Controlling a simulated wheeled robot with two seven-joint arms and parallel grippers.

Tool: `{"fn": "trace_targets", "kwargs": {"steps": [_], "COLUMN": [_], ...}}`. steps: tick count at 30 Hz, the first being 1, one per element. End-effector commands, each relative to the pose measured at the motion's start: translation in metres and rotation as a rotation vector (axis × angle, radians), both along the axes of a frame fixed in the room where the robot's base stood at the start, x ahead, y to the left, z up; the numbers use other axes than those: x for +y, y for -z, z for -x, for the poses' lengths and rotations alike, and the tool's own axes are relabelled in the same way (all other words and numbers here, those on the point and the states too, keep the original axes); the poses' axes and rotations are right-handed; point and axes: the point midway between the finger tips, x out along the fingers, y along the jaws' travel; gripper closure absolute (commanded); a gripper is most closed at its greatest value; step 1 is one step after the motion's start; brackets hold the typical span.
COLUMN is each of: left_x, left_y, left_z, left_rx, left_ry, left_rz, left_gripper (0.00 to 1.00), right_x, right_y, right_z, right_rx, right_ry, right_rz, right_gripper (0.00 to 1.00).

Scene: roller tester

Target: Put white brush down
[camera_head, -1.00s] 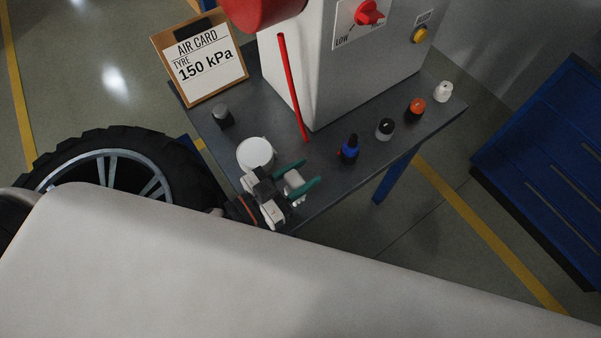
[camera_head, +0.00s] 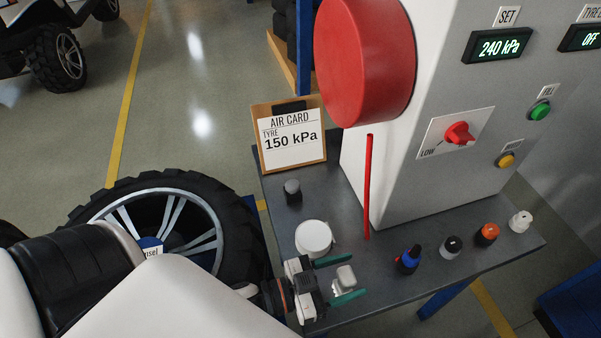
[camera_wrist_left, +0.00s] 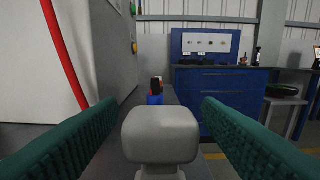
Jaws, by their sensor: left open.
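The white brush (camera_head: 344,278) shows as a pale blocky head on a short stem, between the fingers of my left gripper (camera_head: 358,275) at the bench's near edge. In the left wrist view the brush (camera_wrist_left: 160,135) looks upright, with a gap to each green finger of my left gripper (camera_wrist_left: 161,105). The left gripper is open around it. The brush's lower end is hidden, so I cannot tell how it meets the bench. My right gripper is not in view.
A round white pot (camera_head: 314,238) stands close beside the gripper on the dark bench (camera_head: 345,215). Blue (camera_head: 409,260), black (camera_head: 451,247), orange (camera_head: 487,234) and white (camera_head: 520,221) capped items stand to the right. A red hose (camera_head: 367,190) hangs by the grey machine (camera_head: 425,170).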

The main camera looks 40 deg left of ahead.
Motion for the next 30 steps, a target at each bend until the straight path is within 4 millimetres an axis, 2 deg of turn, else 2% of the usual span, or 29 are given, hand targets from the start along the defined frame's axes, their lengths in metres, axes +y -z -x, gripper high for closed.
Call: {"fn": "trace_targets", "kwargs": {"steps": [3,9,15,30], "left_x": [0.016,0.041,0.057,0.062], "left_y": [0.003,0.001,0.000,-0.001], "left_z": [0.022,0.053,0.073,0.079], "left_rx": [0.006,0.005,0.002,-0.001], "left_ry": [0.001,0.001,0.000,0.001], "left_rz": [-0.002,-0.002,-0.001,-0.002], "left_gripper": [0.41,0.41,0.41,0.41], "right_x": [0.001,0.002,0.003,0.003], "right_y": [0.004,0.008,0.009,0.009], "right_z": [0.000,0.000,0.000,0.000], "right_rx": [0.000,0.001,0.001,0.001], "right_ry": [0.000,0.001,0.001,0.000], "right_rz": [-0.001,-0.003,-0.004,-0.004], "right_gripper": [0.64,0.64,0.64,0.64]}}
